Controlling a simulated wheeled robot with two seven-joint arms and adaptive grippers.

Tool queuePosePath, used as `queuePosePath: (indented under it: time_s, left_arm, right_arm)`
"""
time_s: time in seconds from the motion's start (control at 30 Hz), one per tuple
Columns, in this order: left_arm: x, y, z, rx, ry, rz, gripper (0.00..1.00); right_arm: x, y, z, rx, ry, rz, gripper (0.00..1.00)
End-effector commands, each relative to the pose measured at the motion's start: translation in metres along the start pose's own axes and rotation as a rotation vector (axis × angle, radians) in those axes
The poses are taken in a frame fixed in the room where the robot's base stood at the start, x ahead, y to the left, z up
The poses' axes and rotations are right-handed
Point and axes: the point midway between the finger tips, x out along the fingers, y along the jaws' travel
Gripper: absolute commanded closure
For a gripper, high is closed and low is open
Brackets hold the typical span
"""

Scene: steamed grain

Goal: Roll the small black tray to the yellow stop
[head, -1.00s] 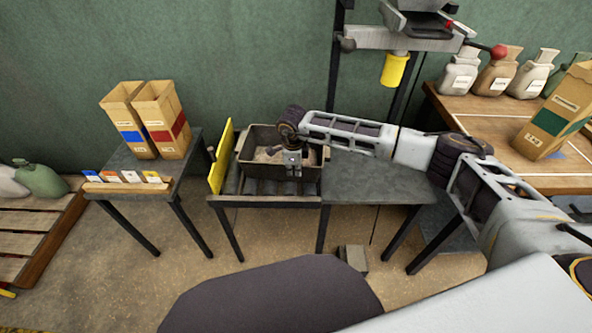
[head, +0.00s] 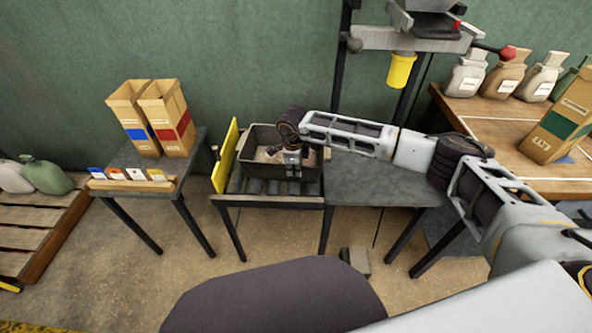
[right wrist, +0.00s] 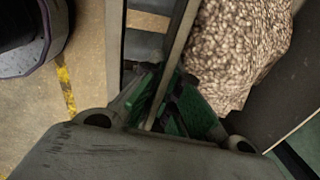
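The small black tray (head: 247,147), dark and box-shaped with pale grain inside, sits on the roller table. It also shows in the right wrist view, with its grain (right wrist: 235,45) and near wall (right wrist: 177,45). The yellow stop (head: 225,157) is an upright plate at the left end of the rollers, close beside the tray's left wall. I cannot tell whether they touch. My right gripper (head: 292,170) is at the tray's near wall. In the right wrist view its green-padded fingers (right wrist: 168,98) are closed around that wall, partly hidden. My left gripper is not in view.
Rollers (head: 255,187) show in front of the tray. A bare grey table (head: 370,185) adjoins on the right, under my right arm. A left table holds two paper bags (head: 160,120) and a card rack (head: 130,185). A yellow cylinder (head: 401,70) hangs behind.

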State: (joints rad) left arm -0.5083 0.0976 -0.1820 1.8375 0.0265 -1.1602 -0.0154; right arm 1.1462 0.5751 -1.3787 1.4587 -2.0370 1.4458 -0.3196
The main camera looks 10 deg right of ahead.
Motion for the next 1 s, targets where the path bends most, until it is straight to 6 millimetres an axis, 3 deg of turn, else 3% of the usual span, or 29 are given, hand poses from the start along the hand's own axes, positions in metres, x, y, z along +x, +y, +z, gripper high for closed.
queuePosePath:
  time_s: [1.0]
  left_arm:
    - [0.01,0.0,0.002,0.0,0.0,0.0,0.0]
  right_arm:
    - [-0.001,-0.001,0.025,0.001,-0.002,-0.004,1.0]
